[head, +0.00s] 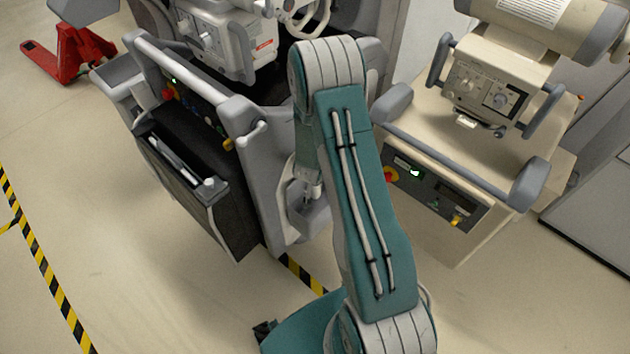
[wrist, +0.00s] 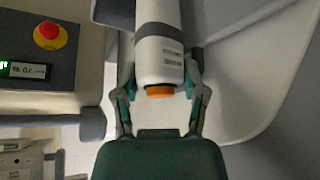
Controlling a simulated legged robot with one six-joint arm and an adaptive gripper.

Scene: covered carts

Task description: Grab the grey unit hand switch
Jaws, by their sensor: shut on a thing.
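The hand switch (wrist: 160,45) is a pale grey-white cylinder with a printed label and an orange end, at the top middle of the wrist view. My gripper (wrist: 162,75) has one finger on each side of it and is shut on it. The grey unit (head: 245,115) stands left of my arm in the head view. Its pale grey body (wrist: 235,85) fills the right of the wrist view.
A beige unit (head: 425,225) with a control panel stands close on the right; its red button (wrist: 50,35) shows in the wrist view. A red pallet truck (head: 65,65) is at far left. Floor (head: 150,290) at lower left is clear, with yellow-black tape (head: 45,265).

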